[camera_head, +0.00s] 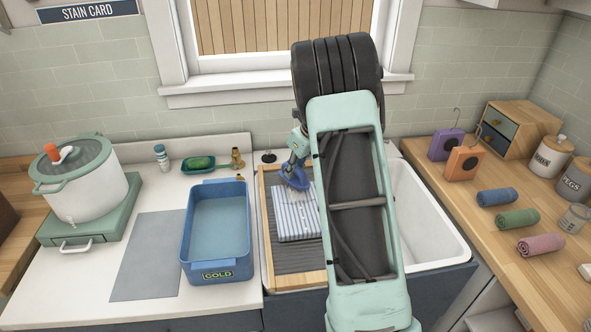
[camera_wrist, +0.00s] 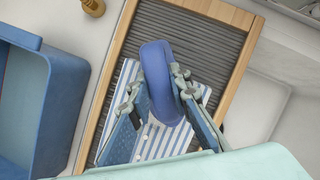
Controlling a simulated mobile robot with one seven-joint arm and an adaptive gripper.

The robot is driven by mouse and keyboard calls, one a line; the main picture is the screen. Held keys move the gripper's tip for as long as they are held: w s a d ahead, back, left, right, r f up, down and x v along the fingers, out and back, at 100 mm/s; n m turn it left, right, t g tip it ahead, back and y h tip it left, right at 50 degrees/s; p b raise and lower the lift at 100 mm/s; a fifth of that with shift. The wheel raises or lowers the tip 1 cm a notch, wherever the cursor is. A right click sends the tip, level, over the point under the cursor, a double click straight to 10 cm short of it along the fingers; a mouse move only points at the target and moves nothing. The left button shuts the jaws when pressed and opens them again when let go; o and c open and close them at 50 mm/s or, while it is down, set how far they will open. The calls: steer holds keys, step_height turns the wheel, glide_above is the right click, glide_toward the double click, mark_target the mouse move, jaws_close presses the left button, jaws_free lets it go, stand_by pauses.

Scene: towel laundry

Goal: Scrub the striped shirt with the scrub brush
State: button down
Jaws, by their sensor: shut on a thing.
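The striped shirt (camera_head: 296,217), blue and white and folded, lies on the ribbed washboard (camera_head: 297,259) in its wooden frame. It also shows in the wrist view (camera_wrist: 187,139), partly covered by my gripper and the brush. The blue scrub brush (camera_head: 294,178) is at the shirt's far end in the head view, and it shows large in the wrist view (camera_wrist: 158,72). My gripper (camera_wrist: 162,88) is shut on the brush, with one finger on each side. I cannot tell whether the brush touches the shirt. My arm hides part of the washboard and sink.
A blue basin marked COLD (camera_head: 218,275) stands just left of the washboard. The white sink (camera_head: 428,217) is to the right. A green soap dish (camera_head: 198,164) and a brass tap-like piece (camera_head: 237,158) are behind. Rolled towels (camera_head: 517,218) lie on the right counter.

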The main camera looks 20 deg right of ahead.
steer(key=shift+w, duration=0.3)
step_height(320, 180, up, 5)
steer(key=p, duration=0.4)
steer(key=shift+f, duration=0.15)
steer(key=shift+r, duration=0.7)
steer(key=shift+r, duration=1.5)
steer(key=shift+f, duration=0.2)
